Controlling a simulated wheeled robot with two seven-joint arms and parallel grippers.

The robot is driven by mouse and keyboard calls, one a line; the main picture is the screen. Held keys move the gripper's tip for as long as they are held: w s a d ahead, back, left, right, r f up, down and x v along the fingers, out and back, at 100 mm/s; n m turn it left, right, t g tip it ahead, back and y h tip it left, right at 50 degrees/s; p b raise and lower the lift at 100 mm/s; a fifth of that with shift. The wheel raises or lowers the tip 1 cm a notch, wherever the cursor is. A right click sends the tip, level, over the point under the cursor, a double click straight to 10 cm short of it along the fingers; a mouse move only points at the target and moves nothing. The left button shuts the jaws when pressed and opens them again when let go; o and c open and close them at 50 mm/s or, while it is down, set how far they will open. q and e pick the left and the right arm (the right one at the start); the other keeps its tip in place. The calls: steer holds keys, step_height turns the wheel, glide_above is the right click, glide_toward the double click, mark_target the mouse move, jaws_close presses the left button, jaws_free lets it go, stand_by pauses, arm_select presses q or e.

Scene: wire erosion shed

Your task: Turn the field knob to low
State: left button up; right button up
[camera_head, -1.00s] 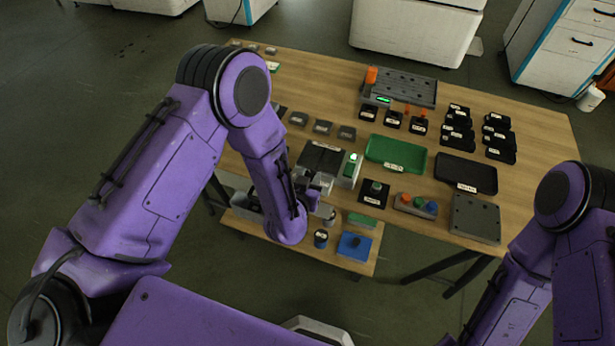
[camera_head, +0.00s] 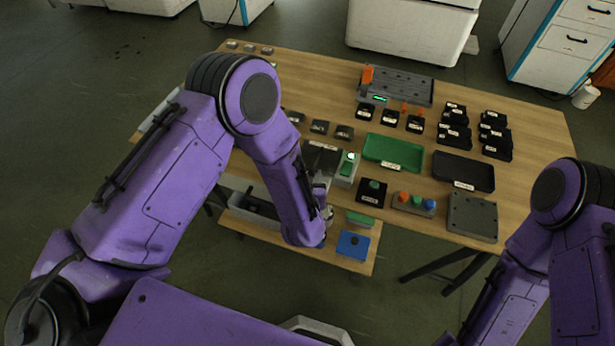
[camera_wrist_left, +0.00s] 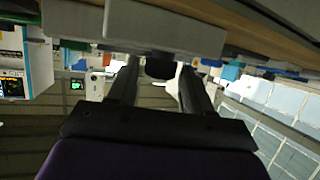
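In the left wrist view a dark round knob (camera_wrist_left: 160,67) sticks out from the front face of a grey box (camera_wrist_left: 150,27). It is probably the field knob; no label or pointer shows on it. My left gripper (camera_wrist_left: 160,75) has its two fingers on either side of this knob, with small gaps seeming to show. In the head view my left forearm covers most of the left gripper (camera_head: 326,214) and the knob. The dark-topped grey unit (camera_head: 322,158) stands just beyond it. My right arm shows at the right, but its gripper is outside the picture.
A green tray (camera_head: 392,148), a black tray (camera_head: 463,168) and a button box (camera_head: 414,203) stand on the wooden table (camera_head: 540,130), right of the unit.

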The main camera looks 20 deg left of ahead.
arm_select(q)
steer(key=shift+o, duration=0.2)
steer(key=shift+s, duration=0.15)
steer(key=b+v, duration=0.1)
steer(key=v, duration=0.9)
steer(key=shift+b, duration=0.3)
steer(key=shift+s+r, duration=0.1)
steer(key=s+a+f+n+g+b, duration=0.1)
steer(key=s+a+f+n+g, duration=0.3)
steer(key=s+a+f+g, duration=0.6)
steer(key=s+a+f, duration=0.7)
steer(key=s+a, duration=0.1)
steer(key=s, duration=0.1)
steer(key=shift+s+f, duration=0.25)
steer(key=shift+f, duration=0.15)
